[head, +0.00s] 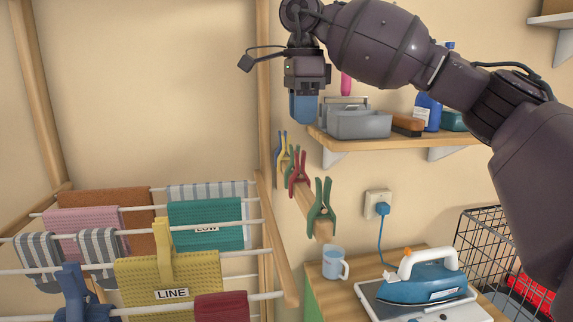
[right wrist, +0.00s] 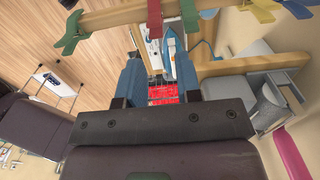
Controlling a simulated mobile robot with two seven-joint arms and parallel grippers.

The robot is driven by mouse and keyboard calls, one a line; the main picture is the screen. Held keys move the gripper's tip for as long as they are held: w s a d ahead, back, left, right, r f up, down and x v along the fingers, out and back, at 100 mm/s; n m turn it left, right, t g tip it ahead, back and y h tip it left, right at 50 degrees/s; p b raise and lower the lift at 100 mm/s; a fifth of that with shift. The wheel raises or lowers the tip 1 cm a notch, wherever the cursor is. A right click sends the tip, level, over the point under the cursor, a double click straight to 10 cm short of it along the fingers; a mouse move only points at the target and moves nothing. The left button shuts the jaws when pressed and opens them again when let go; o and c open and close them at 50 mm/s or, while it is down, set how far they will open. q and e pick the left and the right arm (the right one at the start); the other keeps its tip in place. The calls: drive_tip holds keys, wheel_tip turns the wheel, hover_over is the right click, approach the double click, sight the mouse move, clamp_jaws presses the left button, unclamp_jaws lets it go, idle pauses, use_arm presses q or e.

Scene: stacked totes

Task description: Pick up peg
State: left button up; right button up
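A wooden rail (head: 312,216) on the wall holds several pegs. From near to far they are a green peg (head: 321,208), a red peg (head: 298,174), a second green peg (head: 291,161), a yellow peg (head: 284,152) and a blue peg (head: 279,144). The right wrist view shows the near green peg (right wrist: 70,33), the red peg (right wrist: 155,17) and the yellow peg (right wrist: 262,11) along its top. My right gripper (head: 304,108) points down above the far end of the rail. Its blue fingers (right wrist: 158,78) are apart with nothing between them. My left gripper is out of view.
A shelf (head: 400,145) with a grey caddy (head: 358,124), brush and bottles is close right of the gripper. A drying rack with cloths, a large yellow peg (head: 165,252) and a blue one (head: 73,292) fills the left. A mug (head: 333,265) and iron (head: 425,283) stand below.

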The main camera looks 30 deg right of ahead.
sight(300, 152)
drive_tip(key=f, duration=0.4)
drive_tip(key=shift+s+f, duration=0.25)
drive_tip(key=shift+f, duration=0.15)
drive_tip(key=shift+a+f+p, duration=0.15)
drive_tip(key=shift+f+p, duration=0.15)
drive_tip(key=shift+f, duration=1.2)
drive_tip(key=shift+a+f+p, duration=0.15)
drive_tip(key=shift+f+p, duration=0.1)
drive_tip(key=shift+f, duration=1.25)
drive_tip(key=shift+c, duration=0.5)
clamp_jaws()
